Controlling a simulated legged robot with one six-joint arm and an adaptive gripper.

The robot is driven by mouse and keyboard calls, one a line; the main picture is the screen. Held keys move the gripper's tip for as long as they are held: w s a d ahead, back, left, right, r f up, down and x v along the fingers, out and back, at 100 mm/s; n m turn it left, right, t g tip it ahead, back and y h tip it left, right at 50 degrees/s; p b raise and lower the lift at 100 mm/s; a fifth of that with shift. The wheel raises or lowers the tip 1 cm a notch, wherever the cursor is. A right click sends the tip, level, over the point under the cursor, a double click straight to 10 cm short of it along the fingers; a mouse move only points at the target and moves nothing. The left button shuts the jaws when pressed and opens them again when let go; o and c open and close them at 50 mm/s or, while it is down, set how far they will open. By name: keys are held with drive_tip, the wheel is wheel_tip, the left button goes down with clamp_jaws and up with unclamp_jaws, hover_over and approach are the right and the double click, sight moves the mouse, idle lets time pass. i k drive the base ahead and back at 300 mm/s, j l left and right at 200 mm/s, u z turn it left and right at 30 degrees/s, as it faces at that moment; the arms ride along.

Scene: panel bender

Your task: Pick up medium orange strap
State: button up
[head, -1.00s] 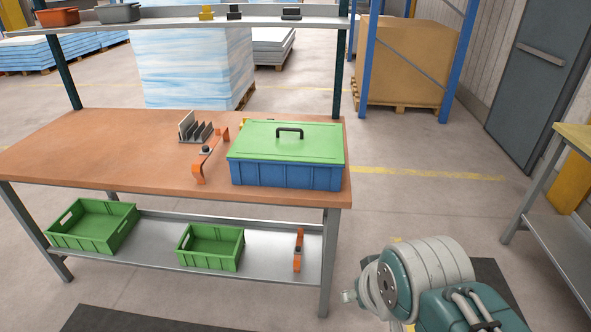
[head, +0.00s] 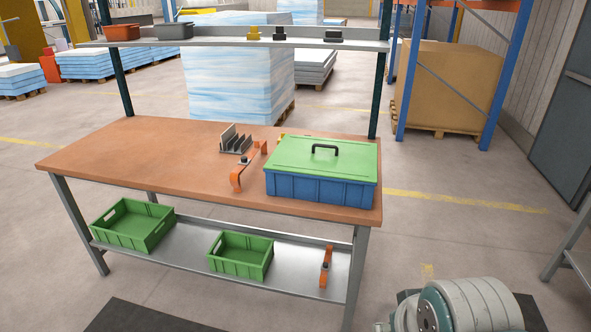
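A larger orange strap (head: 248,166) with a dark fitting at its middle lies on the brown worktop, just left of the blue box with the green lid. A smaller orange strap (head: 326,266), also with a dark fitting, lies on the metal lower shelf towards its right end. Which of them is the medium one I cannot tell. My arm shows only in part at the bottom right corner, apart from the bench. My gripper is not seen.
The blue box (head: 318,188) stands at the worktop's right end. A grey slotted holder (head: 236,146) stands behind the larger strap. Two green crates (head: 130,238) (head: 240,272) sit on the lower shelf (head: 185,262). An upper shelf (head: 225,42) spans the bench. The worktop's left half (head: 130,160) is clear.

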sight(235, 179)
drive_tip(key=i+j+z, duration=0.1)
drive_tip(key=i+j, duration=0.6)
drive_tip(key=i+j+z, duration=0.15)
drive_tip(key=i+j, duration=0.2)
drive_tip(key=j, duration=0.15)
drive_tip(key=i+j+z, duration=0.1)
drive_tip(key=i+j, duration=0.55)
drive_tip(key=j, duration=0.25)
drive_tip(key=i+j+z, duration=0.15)
drive_tip(key=i+j, duration=0.15)
drive_tip(key=j, duration=0.15)
